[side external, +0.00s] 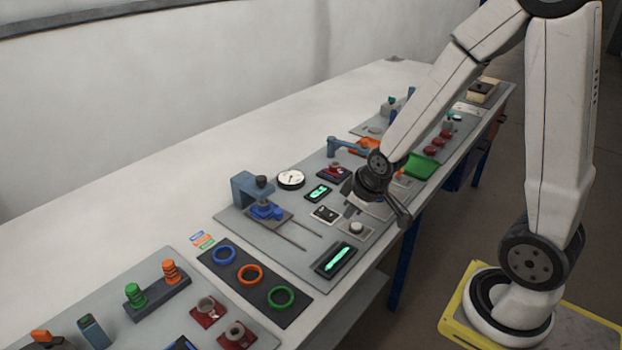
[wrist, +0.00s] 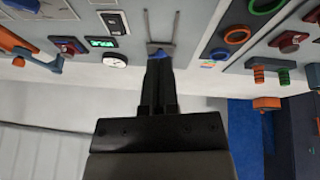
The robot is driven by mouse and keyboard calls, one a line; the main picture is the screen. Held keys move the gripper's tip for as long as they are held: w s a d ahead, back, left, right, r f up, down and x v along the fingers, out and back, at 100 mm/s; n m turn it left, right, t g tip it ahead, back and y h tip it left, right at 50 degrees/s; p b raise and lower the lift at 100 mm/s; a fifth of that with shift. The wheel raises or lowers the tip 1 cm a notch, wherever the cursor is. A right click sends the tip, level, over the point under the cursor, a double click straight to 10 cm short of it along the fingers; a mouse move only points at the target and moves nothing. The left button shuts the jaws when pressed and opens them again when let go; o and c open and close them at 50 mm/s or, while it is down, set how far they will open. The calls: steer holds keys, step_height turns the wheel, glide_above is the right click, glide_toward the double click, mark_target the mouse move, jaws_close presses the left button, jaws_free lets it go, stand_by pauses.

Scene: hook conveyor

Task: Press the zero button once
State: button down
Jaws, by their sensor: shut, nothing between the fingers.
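No readable label marks the zero button. A small dark-and-white switch panel (side external: 325,214) lies on the grey board, and a pale round knob (side external: 356,228) sits on a plate to its right. The panel also shows in the wrist view (wrist: 114,22), left of the rails. In the side view my gripper (side external: 349,210) is over the board beside these two, its tips hard to make out. In the wrist view my gripper's fingers (wrist: 160,63) are together and empty, in line with a blue clamp piece (wrist: 163,53), which they partly hide. I cannot tell if they touch anything.
A green-lit display (side external: 335,258) lies at the front and a smaller one (side external: 318,193) near the round gauge (side external: 291,179). A blue-grey clamp stand (side external: 251,188) rises at the left. Coloured rings (side external: 249,274) lie nearer. The white table behind is clear.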

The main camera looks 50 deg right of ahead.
mark_target(354, 223)
steer(key=w+d+f+n+t+h, duration=0.1)
steer(key=w+d+f+n+t, duration=0.1)
steer(key=d, duration=0.4)
steer(key=w+d+f+n+t, duration=0.1)
steer(key=w+d+f+t, duration=0.1)
steer(key=d, duration=0.4)
steer(key=shift+w+d+n+h, duration=0.25)
steer(key=shift+d+n+h, duration=0.05)
steer(key=shift+n+h, duration=0.1)
steer(key=shift+f, duration=0.35)
steer(key=shift+f, duration=4.15)
steer(key=shift+f, duration=0.85)
steer(key=shift+r, duration=0.85)
